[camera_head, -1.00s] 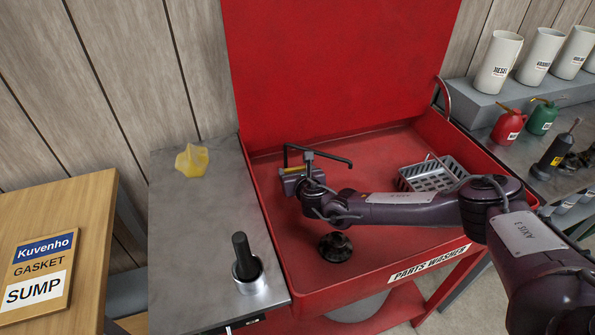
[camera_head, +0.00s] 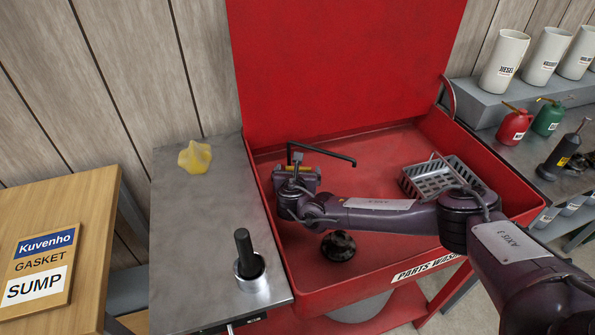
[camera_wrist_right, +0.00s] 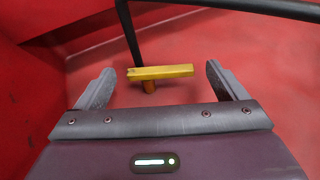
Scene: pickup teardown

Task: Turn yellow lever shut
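That gripper is open and touches nothing that I can see. In the head view my right gripper (camera_head: 298,176) is at the back left of the red parts washer (camera_head: 375,285), below the black spout (camera_head: 325,152). Only a sliver of yellow shows there, the rest being hidden by the gripper. My left gripper is not in view.
A dark round part (camera_head: 338,246) and a grey wire basket (camera_head: 438,178) lie in the washer basin. A steel bench (camera_head: 200,230) on the left holds a yellow crumpled object (camera_head: 195,157) and a black-handled tool in a metal cup (camera_head: 249,268).

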